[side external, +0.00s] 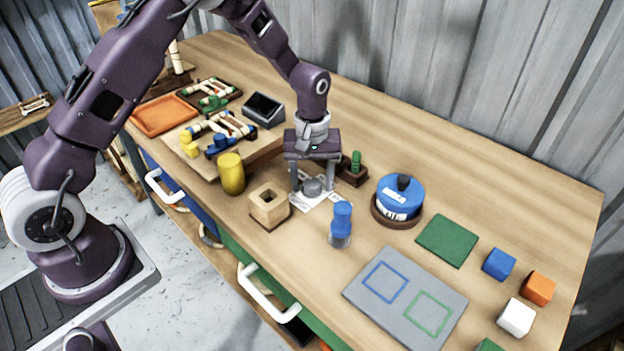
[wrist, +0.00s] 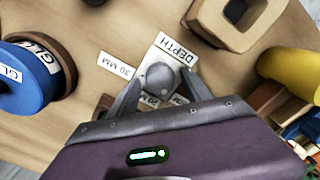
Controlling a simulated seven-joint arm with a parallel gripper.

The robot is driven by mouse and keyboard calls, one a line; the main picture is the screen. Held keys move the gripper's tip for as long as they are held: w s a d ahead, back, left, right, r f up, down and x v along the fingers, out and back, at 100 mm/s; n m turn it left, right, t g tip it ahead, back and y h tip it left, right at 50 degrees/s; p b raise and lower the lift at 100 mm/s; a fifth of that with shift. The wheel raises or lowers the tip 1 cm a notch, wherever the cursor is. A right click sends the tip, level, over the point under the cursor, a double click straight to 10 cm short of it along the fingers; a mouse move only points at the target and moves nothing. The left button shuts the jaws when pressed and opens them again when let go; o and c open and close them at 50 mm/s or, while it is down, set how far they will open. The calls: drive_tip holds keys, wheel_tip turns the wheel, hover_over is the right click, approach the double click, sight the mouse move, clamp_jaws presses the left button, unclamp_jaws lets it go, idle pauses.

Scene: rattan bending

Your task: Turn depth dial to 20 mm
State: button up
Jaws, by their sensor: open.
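The depth dial (side external: 312,188) is a small grey round knob on a white plate on the wooden bench. It also shows in the wrist view (wrist: 160,76), with a "DEPTH" label (wrist: 175,47) beside it. A "30 MM" label (wrist: 116,65) lies on one side. Another label starting with "20" (wrist: 150,101) is partly hidden by my gripper. My gripper (side external: 313,184) points down over the dial, open, with one finger on each side of the knob. I cannot tell whether the fingers touch it, nor which mark it points to.
A wooden block with a square hole (side external: 269,206) and a blue-topped bottle (side external: 341,225) stand close in front. A small holder with a green peg (side external: 354,168) is just behind. A blue glue tin (side external: 400,196) stands right, a yellow cylinder (side external: 231,173) left.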

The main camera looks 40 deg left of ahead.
clamp_jaws()
drive_tip(key=shift+m, duration=0.3)
drive_tip(key=m, duration=0.5)
drive_tip(key=shift+m, duration=0.3)
drive_tip(key=m, duration=0.5)
drive_tip(key=shift+m, duration=0.4)
unclamp_jaws()
